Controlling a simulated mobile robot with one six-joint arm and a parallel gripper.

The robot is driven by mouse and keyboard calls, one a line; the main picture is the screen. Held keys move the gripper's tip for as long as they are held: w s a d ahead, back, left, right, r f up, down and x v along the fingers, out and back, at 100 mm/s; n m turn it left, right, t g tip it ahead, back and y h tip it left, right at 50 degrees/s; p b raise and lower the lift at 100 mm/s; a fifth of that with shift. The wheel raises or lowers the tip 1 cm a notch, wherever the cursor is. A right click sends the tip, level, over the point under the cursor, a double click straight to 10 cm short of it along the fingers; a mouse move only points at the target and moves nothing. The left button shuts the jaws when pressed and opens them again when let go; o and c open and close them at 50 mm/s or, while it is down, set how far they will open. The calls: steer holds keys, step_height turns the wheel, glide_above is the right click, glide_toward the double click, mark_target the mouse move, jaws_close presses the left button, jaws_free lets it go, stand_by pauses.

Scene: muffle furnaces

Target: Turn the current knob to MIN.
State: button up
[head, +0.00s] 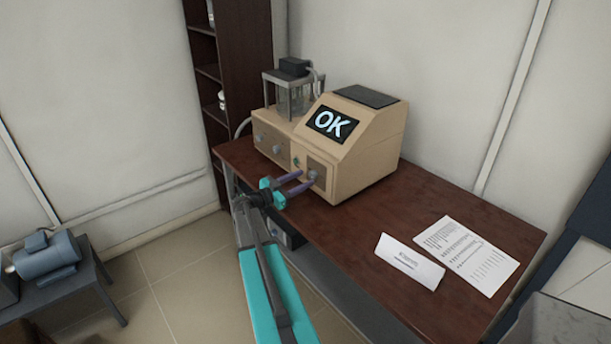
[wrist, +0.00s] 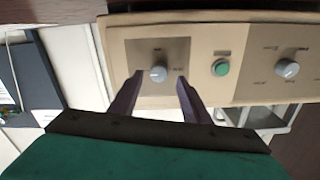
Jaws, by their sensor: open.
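A beige instrument (head: 365,150) with a screen reading "OK" stands on the table. A round grey knob (wrist: 158,73) sits on its brownish panel square in the wrist view, with small marks beside it that I cannot read. I cannot tell from the labels whether it is the current knob. A second grey knob (wrist: 287,69) is farther right, beyond a green button (wrist: 221,67). My gripper (head: 304,181) is open in front of the panel. In the wrist view its two dark fingers (wrist: 160,79) stand on either side of the first knob, with gaps between.
A glass vessel (head: 292,97) in a metal frame stands on the instrument's left part. A printed sheet (head: 467,255) and a folded card (head: 410,262) lie on the brown table (head: 385,215) to the right. A dark shelf (head: 245,60) stands behind.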

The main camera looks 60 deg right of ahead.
mark_target(313, 175)
steer(key=shift+p+x, duration=0.45)
steer(key=shift+x, duration=1.05)
steer(key=shift+a, duration=0.1)
steer(key=c, duration=1)
steer(key=shift+s+a, duration=0.1)
steer(key=shift+a, duration=0.05)
steer(key=shift+c, duration=0.2)
